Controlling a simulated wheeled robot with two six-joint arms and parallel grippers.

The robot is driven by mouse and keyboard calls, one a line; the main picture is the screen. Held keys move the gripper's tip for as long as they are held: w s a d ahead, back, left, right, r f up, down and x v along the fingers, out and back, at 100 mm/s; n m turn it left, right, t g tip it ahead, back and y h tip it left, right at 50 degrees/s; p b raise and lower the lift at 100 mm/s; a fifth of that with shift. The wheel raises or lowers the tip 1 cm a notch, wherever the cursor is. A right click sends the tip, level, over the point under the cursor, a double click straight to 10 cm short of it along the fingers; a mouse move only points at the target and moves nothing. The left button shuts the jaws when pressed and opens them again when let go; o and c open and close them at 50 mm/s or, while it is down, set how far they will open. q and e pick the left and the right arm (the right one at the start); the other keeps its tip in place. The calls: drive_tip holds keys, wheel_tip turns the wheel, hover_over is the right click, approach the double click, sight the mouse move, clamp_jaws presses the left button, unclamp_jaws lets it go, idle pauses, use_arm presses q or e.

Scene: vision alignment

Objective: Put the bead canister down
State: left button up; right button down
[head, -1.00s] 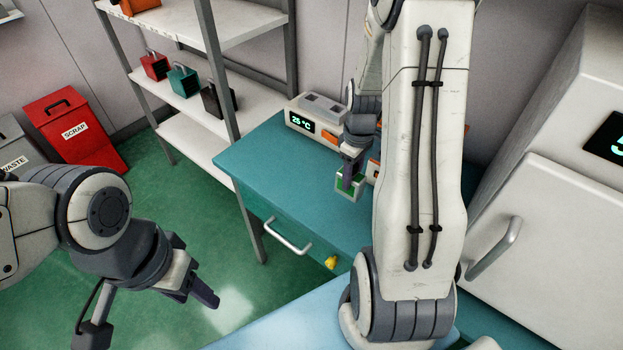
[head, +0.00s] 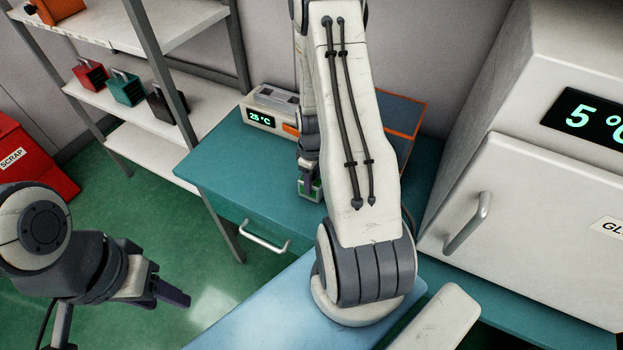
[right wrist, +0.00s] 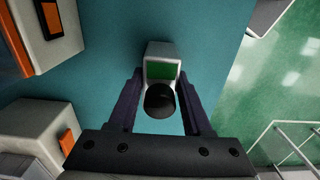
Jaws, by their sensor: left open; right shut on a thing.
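The bead canister (head: 311,192) is a small pale box with a green face, at the teal bench's front part in the head view. In the right wrist view the canister (right wrist: 161,52) shows its green panel and a round black top nearer the camera. My right gripper (head: 309,178) is shut on it, one dark finger on each side. Whether its base touches the bench is hard to tell. My left gripper (head: 172,291) is open and empty over the green floor at the lower left, well away from the canister.
The teal bench (head: 235,180) has bare surface left of the canister. A 25 °C unit (head: 272,108) and an orange-edged box (head: 404,112) stand behind. A white 5 °C cabinet (head: 540,200) is at right; a shelf rack (head: 150,110) and red scrap bin (head: 30,160) at left.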

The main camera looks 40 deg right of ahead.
drive_tip(key=shift+f, duration=0.2)
drive_tip(key=shift+f, duration=0.15)
drive_tip(key=shift+c, duration=1.7)
unclamp_jaws()
